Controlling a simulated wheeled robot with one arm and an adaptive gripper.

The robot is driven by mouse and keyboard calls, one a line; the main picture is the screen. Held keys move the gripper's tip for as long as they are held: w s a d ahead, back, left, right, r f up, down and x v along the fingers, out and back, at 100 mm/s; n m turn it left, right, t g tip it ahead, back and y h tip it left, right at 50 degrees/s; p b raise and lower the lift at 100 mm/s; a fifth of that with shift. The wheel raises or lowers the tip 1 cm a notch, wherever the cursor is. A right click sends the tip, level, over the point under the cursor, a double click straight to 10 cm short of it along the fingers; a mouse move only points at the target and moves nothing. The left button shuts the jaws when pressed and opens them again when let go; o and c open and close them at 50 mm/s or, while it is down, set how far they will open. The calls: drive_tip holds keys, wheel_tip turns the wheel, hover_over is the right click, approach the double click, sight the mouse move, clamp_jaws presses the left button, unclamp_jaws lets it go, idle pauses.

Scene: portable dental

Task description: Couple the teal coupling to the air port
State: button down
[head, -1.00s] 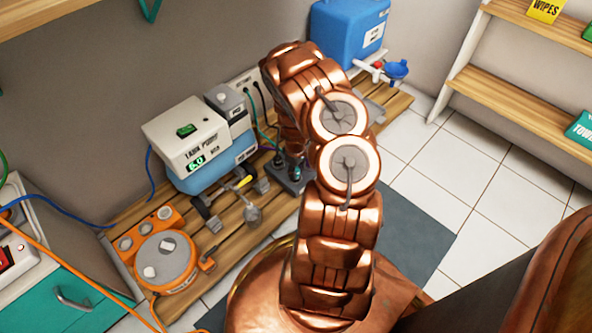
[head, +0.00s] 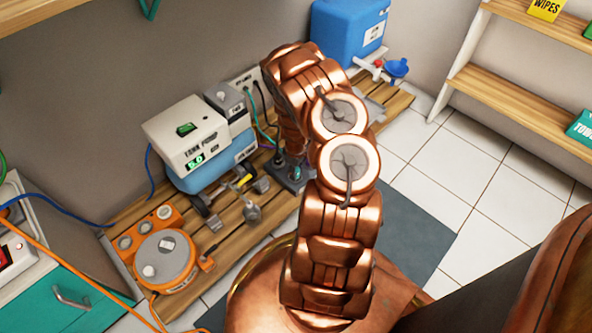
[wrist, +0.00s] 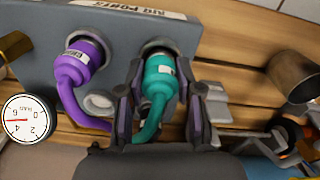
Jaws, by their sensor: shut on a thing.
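The teal coupling (wrist: 159,82) shows in the wrist view with its teal hose curving down and left. My gripper (wrist: 161,92) is shut on it, one finger at each side. The coupling's top end is at the metal ring of the air port (wrist: 157,48) on the grey panel (wrist: 115,45). It looks in line with the port, but I cannot tell whether it is seated. In the head view my arm mostly hides the gripper and coupling.
A purple coupling (wrist: 82,62) sits in the neighbouring port, its hose running close to my left finger. A round gauge (wrist: 27,118) is at the left. In the head view, the tank pump (head: 187,135) and an orange round device (head: 165,262) stand on the wooden slats.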

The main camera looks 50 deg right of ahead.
drive_tip(key=shift+f, duration=0.45)
drive_tip(key=c, duration=0.7)
unclamp_jaws()
drive_tip(key=shift+r, duration=0.15)
drive_tip(key=shift+r, duration=5.9)
